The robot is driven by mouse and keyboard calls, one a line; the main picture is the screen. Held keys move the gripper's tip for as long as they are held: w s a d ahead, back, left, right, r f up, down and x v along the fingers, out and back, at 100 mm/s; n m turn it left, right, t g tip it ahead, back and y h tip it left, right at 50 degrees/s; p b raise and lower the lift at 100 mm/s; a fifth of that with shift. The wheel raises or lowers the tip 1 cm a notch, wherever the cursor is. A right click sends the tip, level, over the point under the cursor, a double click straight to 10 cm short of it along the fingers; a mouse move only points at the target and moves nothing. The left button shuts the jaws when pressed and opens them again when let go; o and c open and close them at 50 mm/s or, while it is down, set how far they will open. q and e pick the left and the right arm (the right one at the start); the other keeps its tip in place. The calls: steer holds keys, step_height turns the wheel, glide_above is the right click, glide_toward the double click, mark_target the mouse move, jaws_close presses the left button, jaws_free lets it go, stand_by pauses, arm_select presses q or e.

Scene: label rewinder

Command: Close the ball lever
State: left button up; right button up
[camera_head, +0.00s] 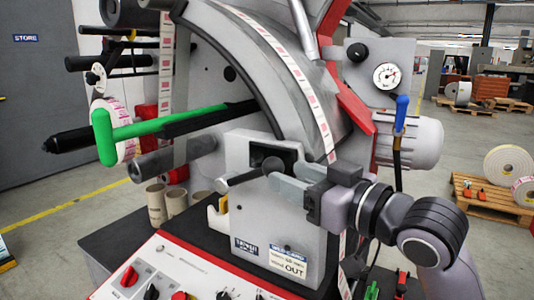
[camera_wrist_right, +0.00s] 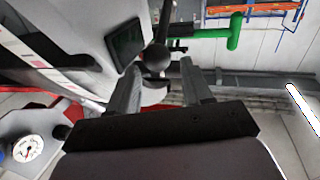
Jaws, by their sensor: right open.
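In the right wrist view the two grey fingers (camera_wrist_right: 161,72) stand apart on either side of the ball. I cannot tell whether they touch it. My left gripper is out of view.
A green T-handle (camera_head: 130,130) on a dark bar sticks out left of the machine. A control panel (camera_head: 180,270) with knobs lies below. A pressure gauge (camera_head: 387,76) and a blue-handled valve (camera_head: 401,113) are at upper right. Label web (camera_head: 300,80) runs down the machine.

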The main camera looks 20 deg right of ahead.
mark_target(276, 169)
steer(key=shift+w+d, duration=0.1)
steer(key=shift+w, duration=0.7)
steer(key=shift+p+x, duration=0.7)
steer(key=shift+x, duration=2.4)
steer(key=shift+s, duration=0.1)
jaws_close()
